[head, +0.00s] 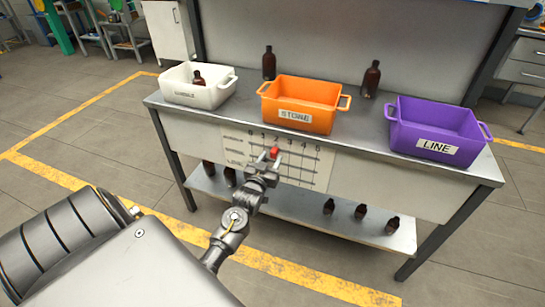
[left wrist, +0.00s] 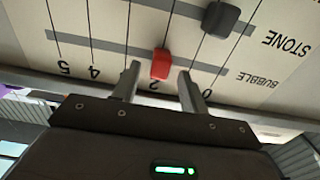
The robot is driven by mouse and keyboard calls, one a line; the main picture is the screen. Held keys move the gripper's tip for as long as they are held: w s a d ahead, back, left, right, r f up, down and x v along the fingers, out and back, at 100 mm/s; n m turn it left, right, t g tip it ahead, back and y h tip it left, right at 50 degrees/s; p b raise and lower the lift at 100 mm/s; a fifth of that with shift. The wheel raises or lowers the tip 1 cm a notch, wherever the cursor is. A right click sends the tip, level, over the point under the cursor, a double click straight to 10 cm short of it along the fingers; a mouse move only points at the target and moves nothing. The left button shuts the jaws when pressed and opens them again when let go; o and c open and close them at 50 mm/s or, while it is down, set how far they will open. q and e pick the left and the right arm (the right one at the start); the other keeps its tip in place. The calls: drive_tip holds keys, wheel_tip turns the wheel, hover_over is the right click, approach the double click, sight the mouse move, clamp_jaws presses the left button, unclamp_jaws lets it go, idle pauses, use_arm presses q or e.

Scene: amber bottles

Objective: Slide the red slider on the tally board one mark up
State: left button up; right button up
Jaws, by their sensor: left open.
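The tally board (head: 315,169) is on the front of the workbench, with numbered upright lines and horizontal tracks. The red slider (head: 274,152) sits at the mark 2. In the left wrist view, which shows the board upside down, the red slider (left wrist: 161,63) is on the track by the BUBBLE label. A dark slider (left wrist: 221,18) is on the STONE track. My left gripper (head: 269,163) is in front of the board. Its open fingers (left wrist: 158,72) have the red slider between their tips; I cannot tell whether they touch it. My right gripper is not in view.
On the bench stand a white bin (head: 184,96) with a brown bottle in it, an orange STONE bin (head: 310,93) and a purple LINE bin (head: 450,118). Two brown bottles stand behind. Several bottles are on the lower shelf (head: 300,207).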

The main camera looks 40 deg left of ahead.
use_arm(q)
drive_tip(key=shift+x, duration=1.05)
clamp_jaws()
